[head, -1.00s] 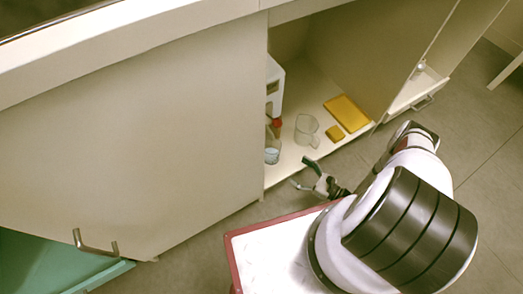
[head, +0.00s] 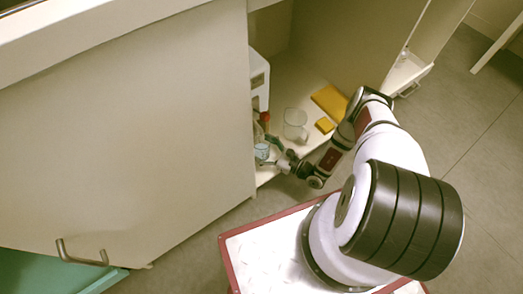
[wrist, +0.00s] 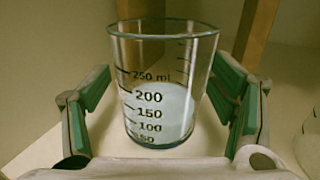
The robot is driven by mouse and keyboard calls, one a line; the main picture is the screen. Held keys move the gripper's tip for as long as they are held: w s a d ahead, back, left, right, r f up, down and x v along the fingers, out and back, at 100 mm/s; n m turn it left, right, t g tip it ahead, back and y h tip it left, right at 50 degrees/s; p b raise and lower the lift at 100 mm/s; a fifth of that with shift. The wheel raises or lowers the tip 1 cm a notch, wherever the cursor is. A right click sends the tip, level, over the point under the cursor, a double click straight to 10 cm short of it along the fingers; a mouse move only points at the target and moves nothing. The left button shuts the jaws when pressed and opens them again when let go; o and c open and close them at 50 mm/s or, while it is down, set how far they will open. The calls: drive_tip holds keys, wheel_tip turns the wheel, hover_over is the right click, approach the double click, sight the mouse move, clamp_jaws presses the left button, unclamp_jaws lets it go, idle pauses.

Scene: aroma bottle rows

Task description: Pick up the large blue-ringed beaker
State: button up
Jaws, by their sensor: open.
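In the wrist view a clear glass beaker (wrist: 150,100) with dark volume marks up to 250 ml and pale bluish-white contents stands upright between my gripper's fingers (wrist: 162,92). A finger is on each side, and both look apart from the glass. A thin dark bluish line runs around its rim. In the head view this beaker (head: 261,151) is near the left side of the cupboard opening, with my gripper (head: 271,153) at its right, partly covering it. A second, clear beaker (head: 295,120) stands farther back to the right.
A white device (head: 259,80) stands at the cupboard's left, with a red-topped item (head: 264,116) before it. A yellow board (head: 329,100) and a small yellow block (head: 324,125) lie right of the clear beaker. The cupboard's left front panel (head: 140,130) borders the opening.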

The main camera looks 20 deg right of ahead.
drive_tip(key=shift+w+a, duration=0.15)
drive_tip(key=shift+w, duration=0.1)
drive_tip(key=c, duration=1.4)
drive_tip(key=shift+r, duration=0.15)
